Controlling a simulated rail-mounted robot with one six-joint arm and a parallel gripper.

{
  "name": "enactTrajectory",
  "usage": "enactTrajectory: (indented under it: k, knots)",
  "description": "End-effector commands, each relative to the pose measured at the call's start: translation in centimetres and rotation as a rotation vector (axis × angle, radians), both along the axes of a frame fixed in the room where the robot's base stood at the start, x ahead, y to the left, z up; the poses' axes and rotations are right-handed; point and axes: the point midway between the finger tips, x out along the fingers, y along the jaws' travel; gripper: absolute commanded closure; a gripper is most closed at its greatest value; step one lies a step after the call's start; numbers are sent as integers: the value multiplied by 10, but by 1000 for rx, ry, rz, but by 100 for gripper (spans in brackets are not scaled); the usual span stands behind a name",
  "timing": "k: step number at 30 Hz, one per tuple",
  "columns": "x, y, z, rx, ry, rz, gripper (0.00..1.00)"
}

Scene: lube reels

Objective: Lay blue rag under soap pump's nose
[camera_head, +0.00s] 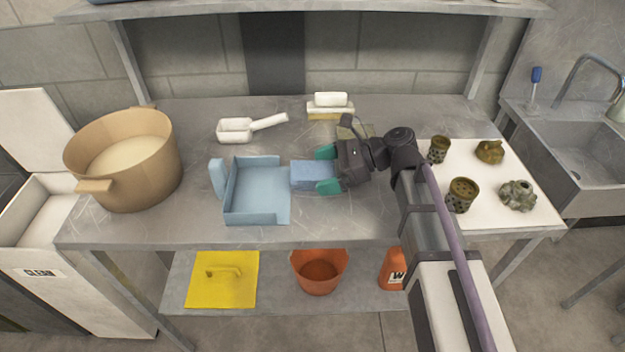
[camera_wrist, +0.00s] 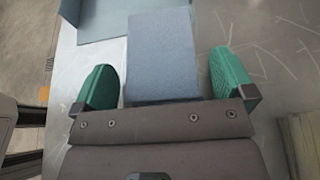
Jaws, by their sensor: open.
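A folded light-blue block of cloth-like look (camera_head: 308,175), which I take for the blue rag, lies on the metal bench. It also shows in the wrist view (camera_wrist: 160,50). My gripper (camera_head: 326,171) is open, with its green fingers on either side of the block. In the wrist view, gaps show between the block and both fingers. The block's near end is hidden by my gripper. A soap pump cannot be made out with certainty; a pale greenish thing (camera_head: 618,107) at the sink's right edge is cut off.
A light-blue open tray (camera_head: 243,215) sits just left of the block. A tan pot (camera_head: 125,180), white scoop (camera_head: 236,130) and brush (camera_head: 330,104) stand farther off. A white mat (camera_head: 500,212) with several green parts lies right. The sink (camera_head: 570,155) is beyond.

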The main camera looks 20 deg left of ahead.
Motion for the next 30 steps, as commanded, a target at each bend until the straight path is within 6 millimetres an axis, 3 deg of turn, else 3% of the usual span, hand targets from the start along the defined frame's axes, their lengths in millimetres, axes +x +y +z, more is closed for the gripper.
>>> enactTrajectory:
  k: [6,24,30]
  knots:
    - [-1,2,0,0,0,-1,1]
    - [0,2,0,0,0,-1,57]
    - [0,2,3,0,0,-1,57]
